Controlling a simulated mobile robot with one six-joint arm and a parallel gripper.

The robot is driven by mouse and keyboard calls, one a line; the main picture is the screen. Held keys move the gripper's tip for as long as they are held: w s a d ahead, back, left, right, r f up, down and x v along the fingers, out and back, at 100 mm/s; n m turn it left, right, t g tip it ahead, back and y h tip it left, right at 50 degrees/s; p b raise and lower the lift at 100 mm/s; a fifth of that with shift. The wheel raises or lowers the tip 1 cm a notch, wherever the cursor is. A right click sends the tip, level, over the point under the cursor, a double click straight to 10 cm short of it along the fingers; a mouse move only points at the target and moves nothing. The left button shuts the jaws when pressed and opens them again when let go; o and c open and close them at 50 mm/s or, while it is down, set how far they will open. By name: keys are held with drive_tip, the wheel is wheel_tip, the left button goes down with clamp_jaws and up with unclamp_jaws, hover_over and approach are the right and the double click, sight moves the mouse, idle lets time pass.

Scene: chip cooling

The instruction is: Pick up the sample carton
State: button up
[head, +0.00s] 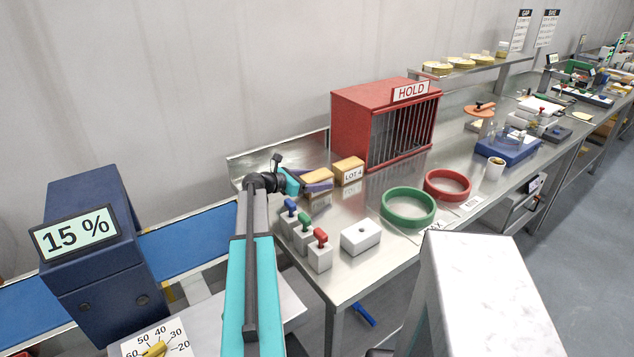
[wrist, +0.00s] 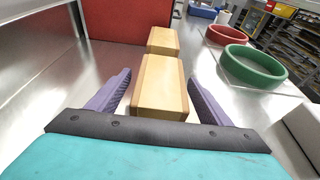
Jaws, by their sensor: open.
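Two tan cartons stand in a row on the steel bench. The nearer carton (wrist: 162,85) lies between the fingers of my gripper (wrist: 159,78) in the wrist view, with a gap visible at its right side. In the head view this carton (head: 317,176) is partly hidden behind my gripper (head: 312,186). The farther carton (head: 349,165) stands just beyond it, with a "LOT 4" label on its front; it also shows in the wrist view (wrist: 163,41). My gripper is open, its purple fingers on either side of the nearer carton. Which one is the sample carton, I cannot tell.
A red HOLD cage (head: 370,118) stands behind the cartons. A green ring (head: 408,222) and a red ring (head: 447,196) lie to the right. A white box (head: 360,238) and small blocks with coloured handles (head: 319,258) stand at the front edge.

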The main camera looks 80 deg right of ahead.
sight(318, 175)
drive_tip(key=shift+s+d, duration=0.1)
idle(0.5)
drive_tip(key=c, duration=1.3)
drive_tip(key=shift+r, duration=0.1)
drive_tip(key=shift+r+b, duration=0.95)
drive_tip(key=shift+r, duration=3.95)
drive_tip(key=shift+s, duration=0.15)
